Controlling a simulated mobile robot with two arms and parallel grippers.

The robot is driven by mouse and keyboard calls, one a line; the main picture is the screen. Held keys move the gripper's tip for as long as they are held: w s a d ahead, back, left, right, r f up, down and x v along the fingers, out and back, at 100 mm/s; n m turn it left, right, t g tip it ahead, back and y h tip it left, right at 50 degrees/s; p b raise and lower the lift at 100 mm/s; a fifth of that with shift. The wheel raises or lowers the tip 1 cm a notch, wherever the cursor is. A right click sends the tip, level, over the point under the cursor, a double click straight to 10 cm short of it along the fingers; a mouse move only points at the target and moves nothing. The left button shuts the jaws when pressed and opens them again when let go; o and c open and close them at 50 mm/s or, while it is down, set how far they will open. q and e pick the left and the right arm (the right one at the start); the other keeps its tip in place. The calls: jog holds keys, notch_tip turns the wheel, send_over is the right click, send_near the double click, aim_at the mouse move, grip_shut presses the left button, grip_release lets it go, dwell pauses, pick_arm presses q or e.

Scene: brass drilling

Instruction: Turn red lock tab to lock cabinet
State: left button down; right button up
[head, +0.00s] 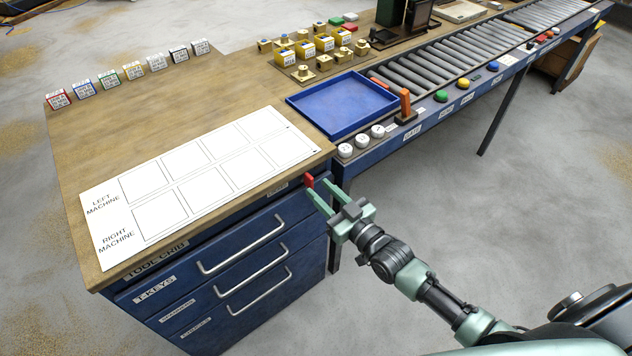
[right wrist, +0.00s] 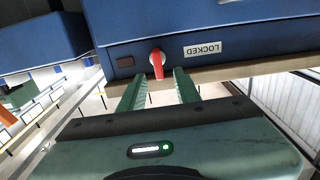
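The red lock tab (head: 309,181) sits at the top right corner of the blue drawer cabinet (head: 262,262), just under the wooden top. My right gripper (head: 320,190) is open in front of the tab. In the right wrist view its two fingers (right wrist: 159,84) lie either side of the tab's line, with the tab at or just beyond the tips; contact cannot be told. My left gripper is not in view.
The cabinet's drawers have bar handles (head: 243,245) below left of my gripper. A white marked sheet (head: 110,253) lies on the wooden top. A blue tray (head: 343,103) and the roller conveyor (head: 450,70) are behind. The floor to the right is open.

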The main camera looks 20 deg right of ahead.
aim_at(313, 182)
jog(key=shift+x, duration=1.25)
jog(key=shift+w, duration=0.4)
grip_shut()
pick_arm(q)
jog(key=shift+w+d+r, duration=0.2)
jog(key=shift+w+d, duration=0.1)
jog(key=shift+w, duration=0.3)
